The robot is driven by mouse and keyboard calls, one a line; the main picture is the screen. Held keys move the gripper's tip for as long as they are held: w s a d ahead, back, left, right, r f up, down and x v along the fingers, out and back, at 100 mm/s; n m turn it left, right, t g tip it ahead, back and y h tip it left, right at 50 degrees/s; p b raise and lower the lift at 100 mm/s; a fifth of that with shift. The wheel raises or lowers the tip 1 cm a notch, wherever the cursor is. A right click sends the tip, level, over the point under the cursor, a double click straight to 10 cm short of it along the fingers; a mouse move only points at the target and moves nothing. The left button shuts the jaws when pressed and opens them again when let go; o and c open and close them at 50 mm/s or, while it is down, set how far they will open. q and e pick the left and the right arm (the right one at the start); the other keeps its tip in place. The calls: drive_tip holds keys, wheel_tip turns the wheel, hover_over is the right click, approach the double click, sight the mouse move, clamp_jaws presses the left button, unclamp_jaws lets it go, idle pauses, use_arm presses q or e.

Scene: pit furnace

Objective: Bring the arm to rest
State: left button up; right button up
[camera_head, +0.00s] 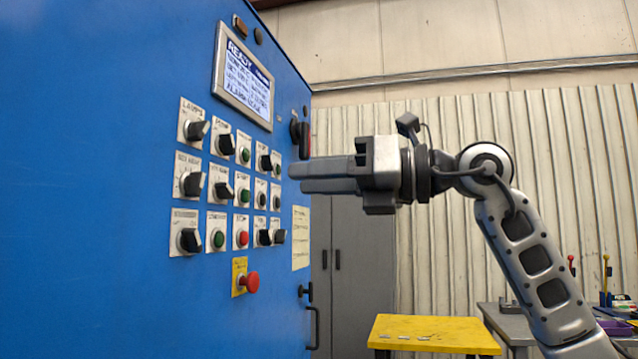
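My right gripper (293,177) reaches in from the right in the head view. Its long grey fingers point left, level, toward the panel's rows of switches. The fingers lie close together with nothing visible between them. The fingertips appear in front of the panel's right edge; I cannot tell whether they touch it. My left gripper is not in view.
A blue control cabinet (90,180) fills the left side. It bears a lit display (243,78), several black knobs, green and red buttons, and a red emergency button (250,282) on yellow. A yellow table (433,332) stands low behind. A grey workbench (510,322) is at the right.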

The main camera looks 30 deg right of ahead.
idle(0.5)
drive_tip(key=w+a+f+m+g+y+p, duration=0.25)
drive_tip(key=a+f+g+y, duration=0.35)
drive_tip(key=a+f, duration=0.5)
wheel_tip(320, 180, down, 20)
drive_tip(key=w+d+m+t+h, duration=0.2)
drive_tip(key=m+t+h, duration=0.3)
drive_tip(key=m+t, duration=1.15)
drive_tip(key=s+d+f+m+g+h+p, duration=0.1)
drive_tip(key=s+f+m+g+h, duration=0.25)
drive_tip(key=f+m, duration=0.45)
drive_tip(key=s+f+m+g+h+p, duration=0.1)
drive_tip(key=s+f+m+g+h, duration=0.1)
drive_tip(key=f+m+h, duration=0.45)
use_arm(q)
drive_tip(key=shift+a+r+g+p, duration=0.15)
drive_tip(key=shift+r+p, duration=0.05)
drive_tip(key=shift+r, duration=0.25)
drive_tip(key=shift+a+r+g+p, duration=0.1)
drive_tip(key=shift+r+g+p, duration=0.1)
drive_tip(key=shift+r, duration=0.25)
use_arm(e)
drive_tip(key=s+a+f+m+g, duration=0.1)
drive_tip(key=s+f+m+g, duration=0.5)
drive_tip(key=s+f, duration=0.8)
wheel_tip(320, 180, down, 2)
drive_tip(key=shift+a+f+g, duration=0.15)
drive_tip(key=shift+f+g, duration=0.1)
drive_tip(key=shift+g, duration=0.35)
